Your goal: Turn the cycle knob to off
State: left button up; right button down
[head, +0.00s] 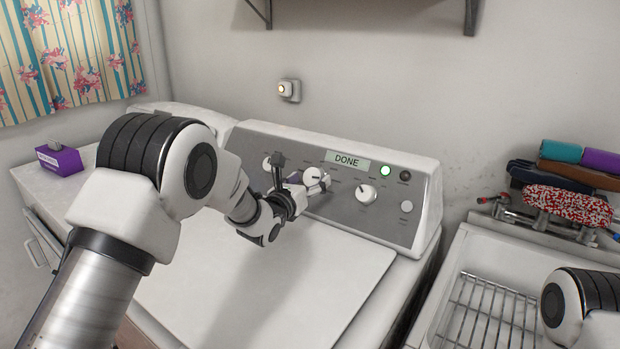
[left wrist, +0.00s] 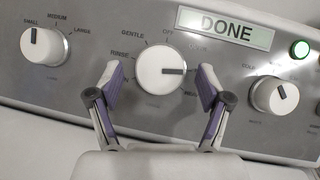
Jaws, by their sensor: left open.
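The cycle knob (left wrist: 160,70) is a round white dial on the grey control panel; it also shows in the head view (head: 318,176). Its dark pointer line points to the right in the left wrist view, while the OFF label (left wrist: 168,32) sits just above the knob. My left gripper (left wrist: 161,80) is open, with one purple-padded finger on each side of the knob. Gaps show between the fingers and the knob there. In the head view the left gripper (head: 296,184) is at the panel, partly hidden by its own wrist. My right gripper is out of view.
A smaller knob (left wrist: 43,46) is left of the cycle knob, another (left wrist: 274,95) right. The display (left wrist: 228,30) reads DONE; a green light (left wrist: 300,49) glows. A purple box (head: 60,159) stands far left. A utility tub (head: 455,262) with a wire rack is at right.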

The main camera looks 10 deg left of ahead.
pick_arm(q)
jog(key=shift+w+d, duration=0.1)
jog(key=shift+w, duration=0.2)
jog(key=shift+s+r, duration=0.1)
jog(key=c, duration=1.2)
